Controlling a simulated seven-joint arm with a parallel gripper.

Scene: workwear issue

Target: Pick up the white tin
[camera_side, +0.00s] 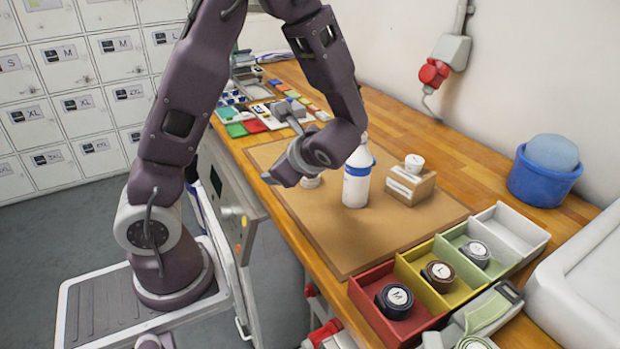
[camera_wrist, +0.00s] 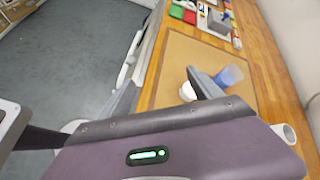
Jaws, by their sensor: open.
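A small white round thing (camera_side: 312,181), which looks like the white tin, sits low on the brown mat (camera_side: 365,248), partly hidden by my gripper (camera_side: 299,160). My gripper is just above or beside it; whether they touch cannot be told. In the wrist view, a small white thing (camera_wrist: 188,91) shows beside a grey gripper finger (camera_wrist: 206,84). My gripper is open; nothing is seen held. Another small white round item (camera_side: 414,163) stands on a cardboard box (camera_side: 411,190) to the right.
A white bottle with a blue band (camera_side: 357,185) stands upright close to the right of my gripper. Colored bins (camera_side: 440,306) with rolled belts line the mat's near right edge. A blue tub (camera_side: 543,183) is farther right. The mat's front is clear.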

